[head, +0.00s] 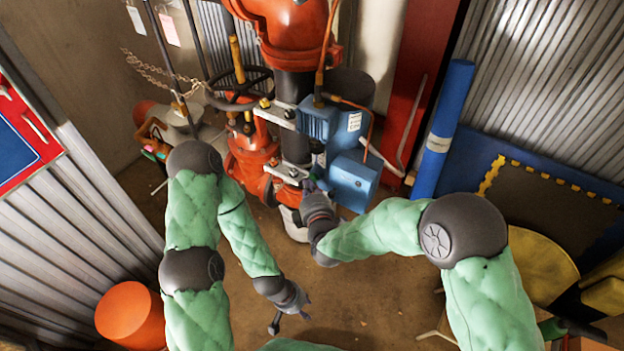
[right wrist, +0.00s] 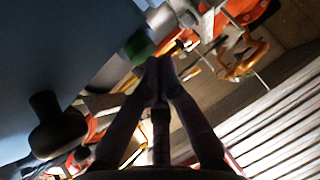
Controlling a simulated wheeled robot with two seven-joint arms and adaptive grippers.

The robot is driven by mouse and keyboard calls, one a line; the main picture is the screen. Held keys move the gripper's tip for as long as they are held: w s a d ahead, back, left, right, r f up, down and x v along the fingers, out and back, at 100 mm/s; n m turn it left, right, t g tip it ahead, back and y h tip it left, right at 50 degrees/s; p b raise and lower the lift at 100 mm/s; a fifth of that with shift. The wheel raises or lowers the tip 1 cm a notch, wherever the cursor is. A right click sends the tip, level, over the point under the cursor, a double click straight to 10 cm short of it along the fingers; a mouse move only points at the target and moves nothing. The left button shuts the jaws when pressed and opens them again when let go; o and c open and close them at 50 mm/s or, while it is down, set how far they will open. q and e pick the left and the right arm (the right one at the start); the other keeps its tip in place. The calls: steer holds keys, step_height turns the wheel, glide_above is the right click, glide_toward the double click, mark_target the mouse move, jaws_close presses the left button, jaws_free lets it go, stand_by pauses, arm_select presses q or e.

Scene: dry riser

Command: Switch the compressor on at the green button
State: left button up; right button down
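A blue compressor (head: 352,180) is mounted on the red pipework in the middle of the head view. In the right wrist view its blue surface (right wrist: 55,50) fills the upper left. A green button (right wrist: 140,47) shows at the edge of that surface, just ahead of my fingertips. My right gripper (head: 308,186) is at the left side of the blue box. In the wrist view its fingers meet at the tips with nothing between them. I cannot tell whether they touch the button. My left gripper (head: 301,300) hangs low over the floor, too small to read.
A dark handwheel (head: 240,88) and red pipes stand left of the compressor. A blue cylinder (head: 442,130) leans at the right. An orange stool (head: 130,315) stands at lower left and a yellow round seat (head: 540,262) at lower right. The brown floor between is mostly clear.

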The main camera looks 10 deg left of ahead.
steer(key=shift+w, duration=0.2)
steer(key=shift+w+d, duration=0.15)
steer(key=shift+w, duration=0.05)
stand_by(0.4)
steer(key=shift+s, duration=0.4)
stand_by(0.3)
steer(key=s+a+p, duration=0.1)
steer(key=s+a, duration=0.1)
steer(key=s, duration=0.3)
steer(key=shift+s+a+p, duration=0.15)
steer(key=shift+s+p, duration=0.15)
stand_by(0.5)
